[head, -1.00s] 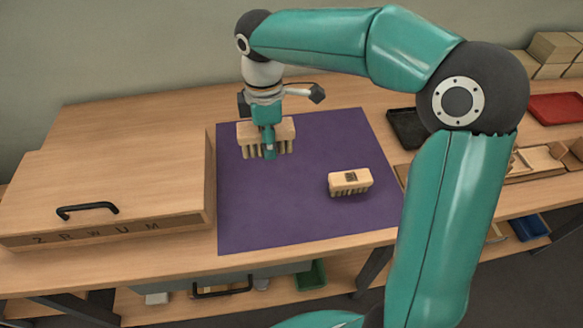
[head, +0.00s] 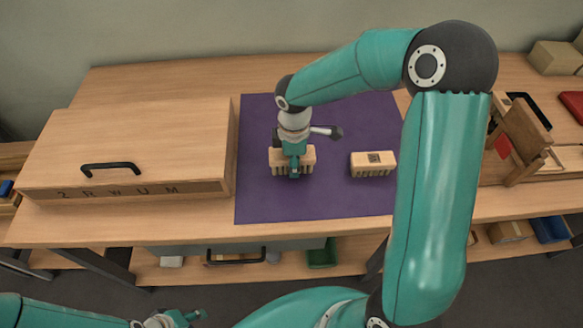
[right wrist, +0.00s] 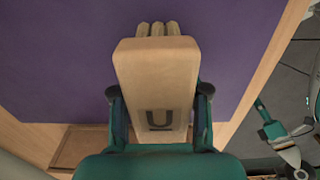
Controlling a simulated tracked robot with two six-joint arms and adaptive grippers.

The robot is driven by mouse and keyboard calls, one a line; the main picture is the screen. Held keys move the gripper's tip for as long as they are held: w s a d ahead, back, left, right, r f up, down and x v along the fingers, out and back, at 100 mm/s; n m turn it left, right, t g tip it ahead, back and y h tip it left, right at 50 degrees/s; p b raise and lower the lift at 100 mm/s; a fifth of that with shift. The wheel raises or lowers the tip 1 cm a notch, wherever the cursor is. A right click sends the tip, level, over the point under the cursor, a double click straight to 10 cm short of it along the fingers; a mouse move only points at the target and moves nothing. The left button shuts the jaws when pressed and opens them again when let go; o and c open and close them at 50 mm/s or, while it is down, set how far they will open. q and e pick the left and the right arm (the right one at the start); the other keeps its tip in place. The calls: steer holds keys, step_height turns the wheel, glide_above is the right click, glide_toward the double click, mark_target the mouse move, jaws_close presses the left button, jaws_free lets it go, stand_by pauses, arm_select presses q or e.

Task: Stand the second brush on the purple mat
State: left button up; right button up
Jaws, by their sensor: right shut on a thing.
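My right gripper (head: 293,168) is shut on a pale wooden brush (head: 306,158), over the middle of the purple mat (head: 275,205). Its bristles point down; I cannot tell whether they touch the mat. In the right wrist view the brush block (right wrist: 157,75) lies between the fingers, with a letter U on it and bristle tufts at its far end. Another wooden brush (head: 373,159) stands bristles down on the mat to the right, apart from the held one. My left gripper (head: 183,318) is partly in view at the bottom edge, too small to read.
A wooden case (head: 130,140) with a black handle and letters stands left of the mat. Wooden trays and parts (head: 525,145) lie at the right. The mat's front strip is clear. A green bin (head: 322,254) sits on the shelf below.

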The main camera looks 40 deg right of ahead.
steer(key=shift+f, duration=1.25)
steer(key=shift+f, duration=0.1)
steer(key=o, duration=1.1)
step_height(320, 180, up, 12)
steer(key=shift+r, duration=0.15)
